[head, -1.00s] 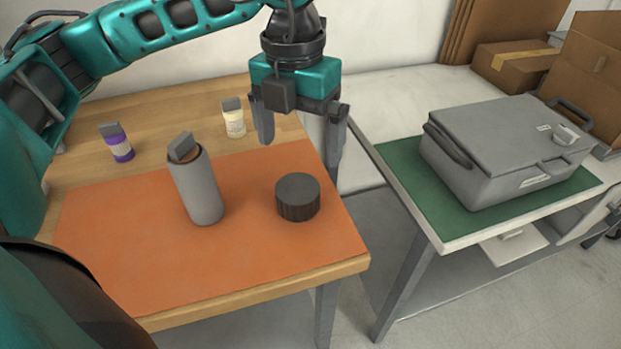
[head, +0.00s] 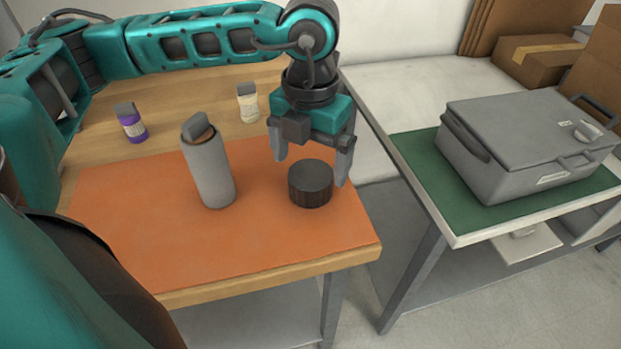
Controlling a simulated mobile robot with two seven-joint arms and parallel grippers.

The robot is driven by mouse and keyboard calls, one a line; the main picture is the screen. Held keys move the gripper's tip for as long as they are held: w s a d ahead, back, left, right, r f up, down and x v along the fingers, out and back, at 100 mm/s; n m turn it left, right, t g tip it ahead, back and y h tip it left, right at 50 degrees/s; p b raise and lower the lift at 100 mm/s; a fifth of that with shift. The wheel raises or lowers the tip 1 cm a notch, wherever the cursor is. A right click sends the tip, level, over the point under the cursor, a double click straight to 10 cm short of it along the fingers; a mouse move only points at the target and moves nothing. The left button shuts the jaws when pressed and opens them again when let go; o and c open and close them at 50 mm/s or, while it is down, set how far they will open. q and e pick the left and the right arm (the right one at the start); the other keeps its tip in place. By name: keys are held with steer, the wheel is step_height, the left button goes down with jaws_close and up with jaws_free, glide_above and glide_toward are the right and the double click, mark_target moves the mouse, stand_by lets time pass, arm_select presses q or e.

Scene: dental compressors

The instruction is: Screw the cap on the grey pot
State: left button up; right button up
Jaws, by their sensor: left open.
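The grey pot (head: 210,172) is a tall plain cylinder standing upright on the orange mat (head: 140,225). A grey block-like piece with a brown part beneath it shows at its top. The cap (head: 311,186), dark, round and ridged at the side, lies on the mat to the right of the pot. My left gripper (head: 312,168) points down over the cap, open and empty. One finger is up and left of the cap, the other by its right side; I cannot tell whether either touches it. My right gripper is out of view.
A purple bottle (head: 132,125) and a cream bottle (head: 248,104) stand on the wooden table behind the mat. A grey case (head: 520,145) rests on a green mat (head: 440,200) on a separate table at right. The mat's front left is clear.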

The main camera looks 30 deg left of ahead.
mark_target(311, 174)
arm_select(q)
steer(key=shift+w+a+f, duration=0.1)
steer(key=shift+f, duration=1.25)
steer(key=shift+w+f, duration=0.1)
steer(key=shift+f, duration=1.2)
steer(key=c, duration=1)
steer(key=shift+o, duration=0.2)
steer(key=shift+r, duration=0.2)
step_height(311, 174, up, 20)
steer(key=p, duration=0.2)
steer(key=shift+f, duration=0.15)
